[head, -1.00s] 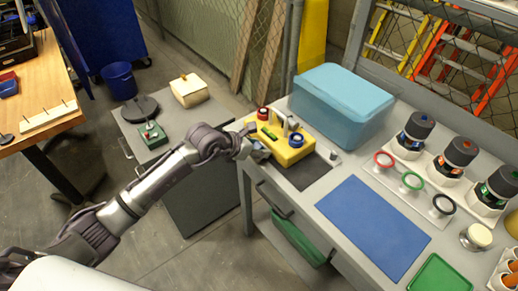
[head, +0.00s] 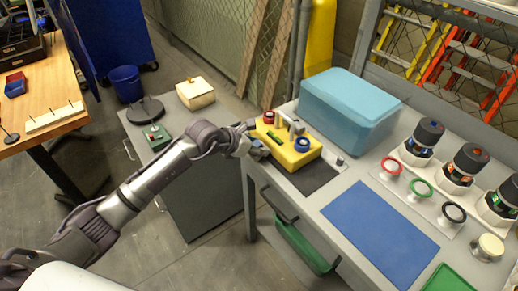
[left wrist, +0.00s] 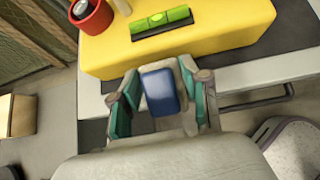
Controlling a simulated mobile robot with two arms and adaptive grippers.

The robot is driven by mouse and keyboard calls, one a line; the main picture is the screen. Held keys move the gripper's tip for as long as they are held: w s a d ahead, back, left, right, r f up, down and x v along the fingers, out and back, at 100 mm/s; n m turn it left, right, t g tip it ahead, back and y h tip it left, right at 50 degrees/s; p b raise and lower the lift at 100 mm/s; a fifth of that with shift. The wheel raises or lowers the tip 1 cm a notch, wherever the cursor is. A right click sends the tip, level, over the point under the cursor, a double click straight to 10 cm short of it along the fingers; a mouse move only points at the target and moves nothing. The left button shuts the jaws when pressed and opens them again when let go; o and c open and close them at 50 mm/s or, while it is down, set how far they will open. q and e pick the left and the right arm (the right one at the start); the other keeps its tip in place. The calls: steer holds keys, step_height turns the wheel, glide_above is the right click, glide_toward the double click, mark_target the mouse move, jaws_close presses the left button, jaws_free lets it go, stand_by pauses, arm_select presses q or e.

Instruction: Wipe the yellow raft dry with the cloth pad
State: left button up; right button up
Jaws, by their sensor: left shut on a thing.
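The yellow raft (head: 288,152) sits on the left end of the grey bench, carrying a red cup, a green level, a blue ring and grey posts. It also fills the top of the left wrist view (left wrist: 200,42). My left gripper (head: 254,146) is at the raft's left side. In the left wrist view its teal fingers are shut on a small blue block (left wrist: 160,92), which I take to be the cloth pad. Its underside is hidden, and I cannot tell if it touches the raft. My right gripper is not in view.
A dark mat (head: 317,176) lies partly under the raft. A light-blue bin (head: 350,108) stands close behind it. A blue mat (head: 381,225) and rings on stands (head: 420,187) are to the right. A low grey cabinet (head: 205,190) stands below my left arm.

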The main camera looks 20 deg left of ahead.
arm_select(q)
steer(key=shift+w+a, duration=0.3)
steer(key=shift+a, duration=0.05)
steer(key=shift+w+a+b, duration=0.7)
steer(key=shift+a+b, duration=0.1)
steer(key=shift+a, duration=0.1)
steer(key=shift+w+a+b, duration=0.3)
steer(key=shift+a+b, duration=0.05)
steer(key=shift+b, duration=0.1)
steer(key=shift+w+a+r, duration=0.1)
steer(key=shift+w+a, duration=0.25)
steer(key=shift+a, duration=0.1)
steer(key=shift+d, duration=0.1)
